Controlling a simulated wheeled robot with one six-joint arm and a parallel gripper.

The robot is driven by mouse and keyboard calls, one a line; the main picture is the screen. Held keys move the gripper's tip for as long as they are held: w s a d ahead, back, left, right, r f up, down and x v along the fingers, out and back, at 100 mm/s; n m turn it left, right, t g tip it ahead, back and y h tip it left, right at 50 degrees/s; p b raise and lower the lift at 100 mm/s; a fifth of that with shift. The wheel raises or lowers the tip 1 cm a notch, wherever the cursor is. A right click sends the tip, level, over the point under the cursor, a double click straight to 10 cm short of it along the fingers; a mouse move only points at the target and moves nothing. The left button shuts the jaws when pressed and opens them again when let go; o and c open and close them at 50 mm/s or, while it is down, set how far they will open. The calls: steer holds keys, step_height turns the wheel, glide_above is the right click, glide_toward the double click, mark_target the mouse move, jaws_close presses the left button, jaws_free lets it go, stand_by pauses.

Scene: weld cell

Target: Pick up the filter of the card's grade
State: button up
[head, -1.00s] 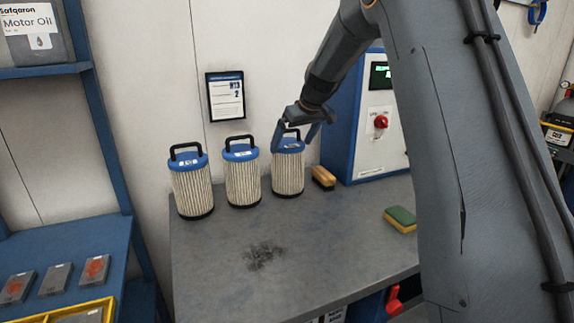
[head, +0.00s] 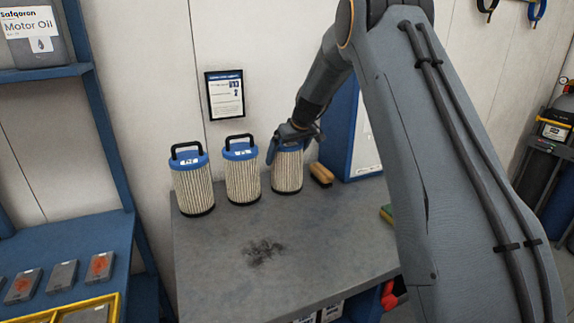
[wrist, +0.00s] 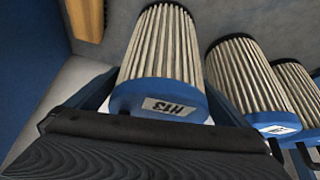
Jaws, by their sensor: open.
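Three pleated filters with blue caps and black handles stand upright in a row on the grey bench: left (head: 193,187), middle (head: 243,180) and right (head: 287,173). The card (head: 225,95) hangs framed on the wall above; its grade seems to end in 13, but the print is small. My gripper (head: 292,147) is open at the top of the right filter, its fingers on either side of the cap. In the wrist view this filter (wrist: 163,50) lies between the fingers, its upside-down label seeming to read H13. The handle is hidden there.
The middle filter (wrist: 248,85) is close beside my gripper in the wrist view. A wooden-backed brush (head: 321,174) lies just right of the right filter, before a blue cabinet (head: 366,140). The bench front (head: 330,235) is mostly clear, with a dark smudge.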

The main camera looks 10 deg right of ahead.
steer(key=c, duration=1.4)
steer(key=shift+r, duration=0.1)
steer(key=shift+c, duration=0.2)
